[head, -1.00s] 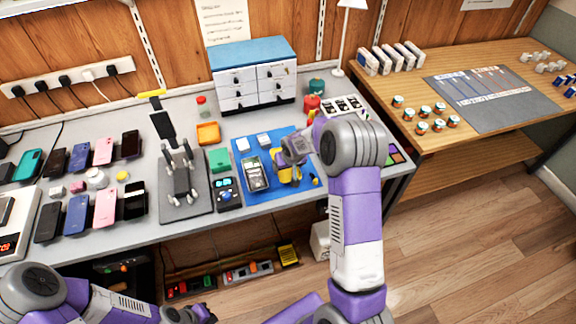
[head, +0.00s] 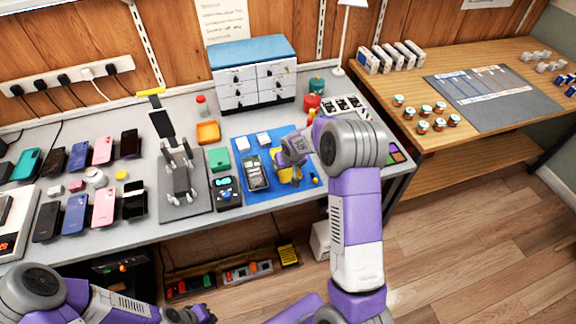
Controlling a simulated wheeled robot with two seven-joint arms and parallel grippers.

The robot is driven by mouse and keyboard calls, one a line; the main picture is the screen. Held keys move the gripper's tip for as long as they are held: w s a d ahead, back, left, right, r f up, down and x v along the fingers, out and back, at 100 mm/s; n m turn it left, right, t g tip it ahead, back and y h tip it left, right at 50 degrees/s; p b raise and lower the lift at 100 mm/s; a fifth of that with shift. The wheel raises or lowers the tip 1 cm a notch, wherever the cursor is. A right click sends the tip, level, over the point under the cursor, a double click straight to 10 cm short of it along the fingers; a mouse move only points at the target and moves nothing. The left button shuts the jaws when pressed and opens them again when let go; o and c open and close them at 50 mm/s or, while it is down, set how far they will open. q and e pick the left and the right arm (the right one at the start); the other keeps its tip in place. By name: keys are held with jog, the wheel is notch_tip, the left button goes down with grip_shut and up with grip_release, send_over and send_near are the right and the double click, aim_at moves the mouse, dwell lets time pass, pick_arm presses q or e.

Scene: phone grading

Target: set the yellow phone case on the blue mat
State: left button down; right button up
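The yellow phone case (head: 285,178) shows partly at the right part of the blue mat (head: 262,191), beneath my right gripper (head: 284,160). The gripper and wrist cover much of the case. I cannot tell whether the fingers touch it or whether it lies flat. My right gripper's fingertips are hidden, so its opening is unclear. My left gripper (head: 190,314) is low at the bottom edge, in front of the bench and away from the mat, partly cut off.
A dark phone-like device (head: 255,172) and small white boxes (head: 256,140) are on the mat. A green box (head: 219,159), a black meter (head: 226,193) and a grey stand (head: 182,185) are to its left. Several phones lie farther left. A drawer cabinet (head: 252,78) stands behind.

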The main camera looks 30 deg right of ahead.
jog(key=o, duration=0.9)
jog(key=shift+c, duration=0.2)
jog(key=shift+r+p, duration=0.4)
jog(key=shift+r, duration=0.35)
notch_tip(320, 180, up, 7)
jog(key=p, duration=0.4)
jog(key=shift+f, duration=0.15)
dwell(0.8)
